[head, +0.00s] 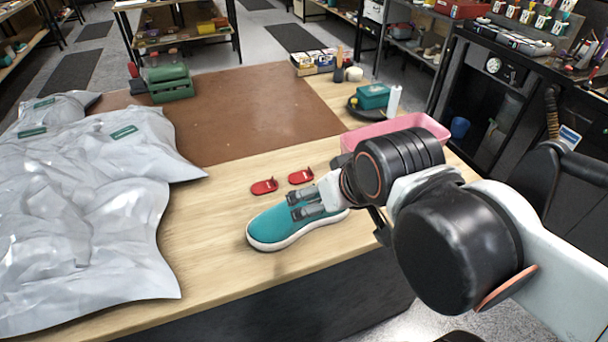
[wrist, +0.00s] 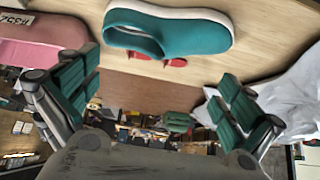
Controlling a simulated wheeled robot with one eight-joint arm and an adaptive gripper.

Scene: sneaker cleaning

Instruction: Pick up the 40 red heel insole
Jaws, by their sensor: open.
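Two red heel insoles lie on the wooden tabletop behind the shoe, a left one (head: 264,186) and a right one (head: 301,176). Each has a small pale mark, too small to read. A teal sneaker (head: 290,224) with a white sole sits in front of them; it also shows in the wrist view (wrist: 185,38). There, red insole parts (wrist: 175,62) peek out beside the sneaker, mostly hidden by it. My gripper (head: 300,204) is above the sneaker, apart from the insoles. In the wrist view its green-padded fingers (wrist: 162,92) are wide apart with nothing between them.
Grey plastic bags (head: 85,215) cover the table's left side. A pink tray (head: 420,124) and a dark dish with a teal box (head: 373,96) stand at the right.

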